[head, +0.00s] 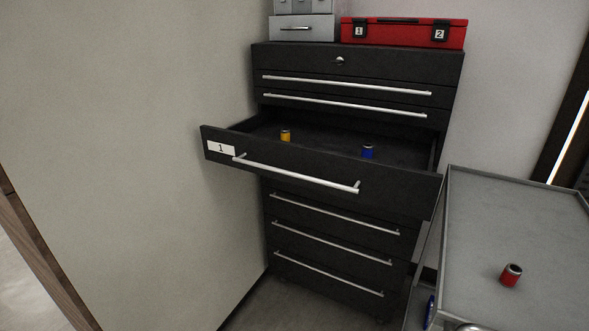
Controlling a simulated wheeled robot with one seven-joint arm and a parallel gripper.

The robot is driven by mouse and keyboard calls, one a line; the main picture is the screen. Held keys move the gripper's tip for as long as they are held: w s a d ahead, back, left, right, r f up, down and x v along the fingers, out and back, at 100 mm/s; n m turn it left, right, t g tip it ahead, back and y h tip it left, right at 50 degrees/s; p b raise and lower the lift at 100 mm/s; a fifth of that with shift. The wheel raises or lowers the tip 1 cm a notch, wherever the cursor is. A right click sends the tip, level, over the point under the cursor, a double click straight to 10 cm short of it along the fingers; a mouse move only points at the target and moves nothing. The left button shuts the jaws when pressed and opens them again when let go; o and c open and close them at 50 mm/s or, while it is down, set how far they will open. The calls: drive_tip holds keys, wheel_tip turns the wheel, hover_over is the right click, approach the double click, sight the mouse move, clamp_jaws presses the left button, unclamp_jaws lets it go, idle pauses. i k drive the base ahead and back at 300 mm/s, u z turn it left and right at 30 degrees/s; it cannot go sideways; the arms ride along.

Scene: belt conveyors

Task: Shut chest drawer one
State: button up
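The black tool chest (355,66) stands against the wall in the head view. Its drawer one (305,164), marked with a white "1" label (221,149), is pulled far out. A long silver bar handle (300,176) runs across the drawer front. A yellow can (285,135) and a blue can (368,152) stand inside the drawer. The chest's other drawers above and below look shut. My gripper is not in view.
A grey metal cart (520,215) stands close at the right of the open drawer, with a red can (511,275) on it. A red toolbox (403,33) and a grey small-drawer unit (303,27) sit on the chest. A pale wall (130,130) is at the left.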

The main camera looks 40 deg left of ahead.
sight(323, 153)
drive_tip(key=u, duration=1.65)
drive_tip(key=k, duration=0.5)
drive_tip(key=u, duration=0.1)
drive_tip(key=i, duration=0.6)
drive_tip(key=z, duration=0.1)
